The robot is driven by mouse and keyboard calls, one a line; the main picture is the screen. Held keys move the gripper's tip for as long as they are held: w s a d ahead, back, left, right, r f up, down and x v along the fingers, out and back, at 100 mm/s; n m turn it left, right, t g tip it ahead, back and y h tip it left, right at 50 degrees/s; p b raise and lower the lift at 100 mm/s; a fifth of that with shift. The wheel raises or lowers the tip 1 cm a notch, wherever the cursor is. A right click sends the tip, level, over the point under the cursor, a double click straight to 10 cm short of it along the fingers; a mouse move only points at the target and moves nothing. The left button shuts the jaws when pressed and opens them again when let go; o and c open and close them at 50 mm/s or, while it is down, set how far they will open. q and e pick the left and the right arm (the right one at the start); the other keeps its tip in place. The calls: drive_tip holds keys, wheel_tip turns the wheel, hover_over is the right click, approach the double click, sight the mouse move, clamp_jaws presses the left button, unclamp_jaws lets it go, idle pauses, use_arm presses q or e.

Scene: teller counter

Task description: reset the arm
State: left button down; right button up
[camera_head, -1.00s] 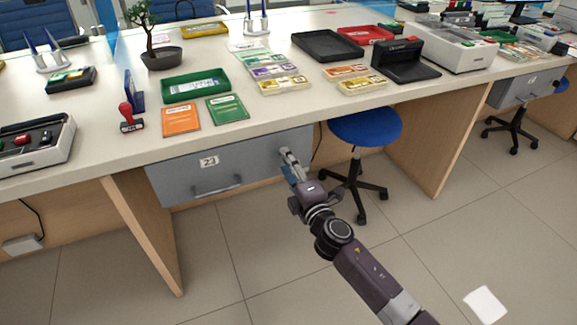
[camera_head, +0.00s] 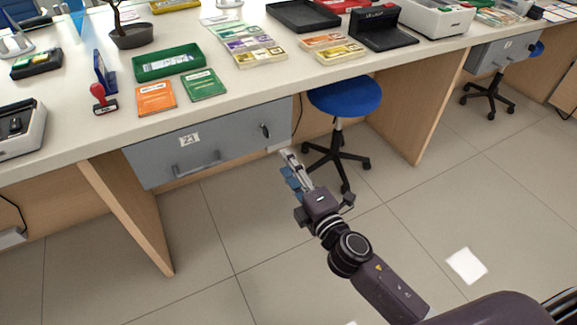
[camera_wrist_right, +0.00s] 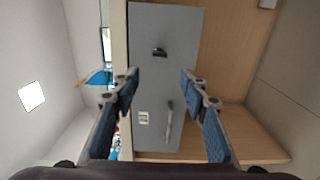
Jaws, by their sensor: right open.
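My right gripper (camera_head: 287,168) is held out in front of the teller counter, just below and to the right of the grey drawer (camera_head: 150,160) with the number label. In the right wrist view the right gripper (camera_wrist_right: 161,80) has its two blue-padded fingers wide apart with nothing between them. The drawer front (camera_wrist_right: 180,40) shows beyond the fingers, with a handle (camera_wrist_right: 169,122) and a dark lock or knob (camera_wrist_right: 159,51). The drawer looks shut. The gripper is apart from it. My left gripper does not show.
A blue stool (camera_head: 345,98) stands under the counter right of the gripper. The countertop (camera_head: 225,108) holds a red-handled stamp (camera_head: 99,95), a green tray (camera_head: 167,72), orange and green booklets, banknote stacks and a black tray (camera_head: 303,16).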

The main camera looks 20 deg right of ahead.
drive_tip(key=shift+d, duration=0.1)
idle(0.4)
